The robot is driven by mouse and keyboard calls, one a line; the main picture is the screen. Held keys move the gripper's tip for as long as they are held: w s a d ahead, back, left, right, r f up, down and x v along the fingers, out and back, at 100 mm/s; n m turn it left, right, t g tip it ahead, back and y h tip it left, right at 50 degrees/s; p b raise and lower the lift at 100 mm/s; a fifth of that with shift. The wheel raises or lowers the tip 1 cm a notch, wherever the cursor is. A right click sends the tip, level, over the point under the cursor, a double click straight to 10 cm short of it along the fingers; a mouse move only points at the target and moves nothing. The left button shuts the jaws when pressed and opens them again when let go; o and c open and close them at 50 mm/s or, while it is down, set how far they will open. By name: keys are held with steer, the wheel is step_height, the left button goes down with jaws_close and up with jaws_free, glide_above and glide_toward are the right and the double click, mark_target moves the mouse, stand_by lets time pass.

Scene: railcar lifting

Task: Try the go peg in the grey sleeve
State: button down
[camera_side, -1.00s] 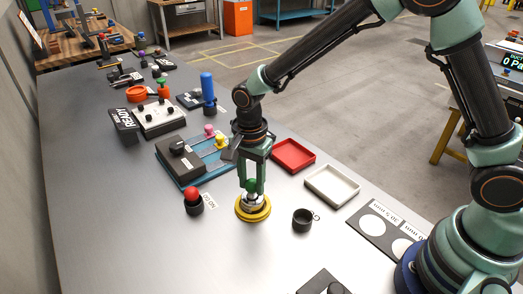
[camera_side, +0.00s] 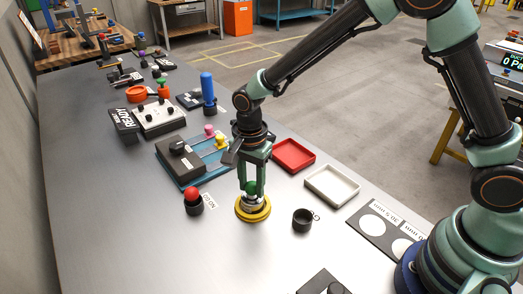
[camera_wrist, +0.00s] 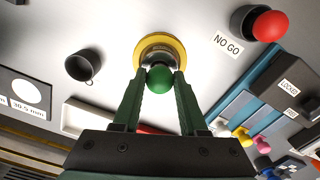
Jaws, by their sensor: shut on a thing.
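The go peg shows as a green ball knob (camera_side: 251,187), also in the wrist view (camera_wrist: 160,77). My gripper (camera_side: 252,191) points down with its two fingers shut on this knob. The knob is directly above the grey sleeve (camera_side: 252,201), which stands in a yellow round base (camera_side: 254,213); the base shows as a yellow ring in the wrist view (camera_wrist: 160,43). The peg's shaft is hidden, so how deep it sits in the sleeve cannot be told.
A red-knobbed peg (camera_side: 192,194) stands in a black holder beside a NO GO label (camera_wrist: 227,44). An empty black cup (camera_side: 302,220) is to the right. A red tray (camera_side: 294,154) and a white tray (camera_side: 332,185) lie behind. The front left table is clear.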

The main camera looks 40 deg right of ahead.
steer(key=shift+f, duration=0.7)
stand_by(1.7)
steer(key=shift+r, duration=4.2)
steer(key=shift+r, duration=0.15)
